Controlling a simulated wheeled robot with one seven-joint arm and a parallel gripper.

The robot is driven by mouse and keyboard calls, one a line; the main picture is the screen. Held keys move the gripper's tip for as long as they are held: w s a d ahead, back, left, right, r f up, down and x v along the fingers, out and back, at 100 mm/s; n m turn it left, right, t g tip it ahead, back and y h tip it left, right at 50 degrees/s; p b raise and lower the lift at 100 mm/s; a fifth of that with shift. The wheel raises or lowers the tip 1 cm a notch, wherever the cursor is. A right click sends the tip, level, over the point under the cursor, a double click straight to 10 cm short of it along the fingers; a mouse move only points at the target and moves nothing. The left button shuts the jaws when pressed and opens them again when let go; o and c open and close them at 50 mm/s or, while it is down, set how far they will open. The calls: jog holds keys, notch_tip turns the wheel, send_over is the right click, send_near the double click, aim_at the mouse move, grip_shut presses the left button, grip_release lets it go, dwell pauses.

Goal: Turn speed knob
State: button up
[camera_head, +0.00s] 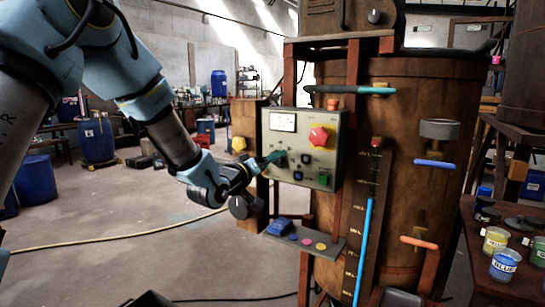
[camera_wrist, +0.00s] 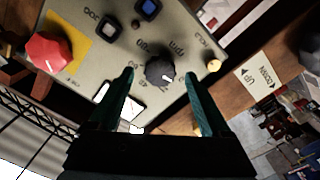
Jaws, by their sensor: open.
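The grey control panel (camera_head: 301,118) is fixed to the front of the brown vat (camera_head: 405,100). The black speed knob (camera_wrist: 160,71) has a white pointer mark and printed numbers around it. In the wrist view it appears between the two teal fingertips of my gripper (camera_wrist: 158,77), with a gap on each side. My gripper (camera_head: 272,157) is open and reaches the left part of the panel in the head view. There the fingers largely hide the speed knob. I cannot tell how deep the fingertips reach around the knob.
Below the panel is a small shelf (camera_head: 305,241) with coloured buttons.

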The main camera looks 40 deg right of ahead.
jog(key=shift+w+d, duration=0.2)
jog(key=shift+d, duration=0.45)
grip_shut()
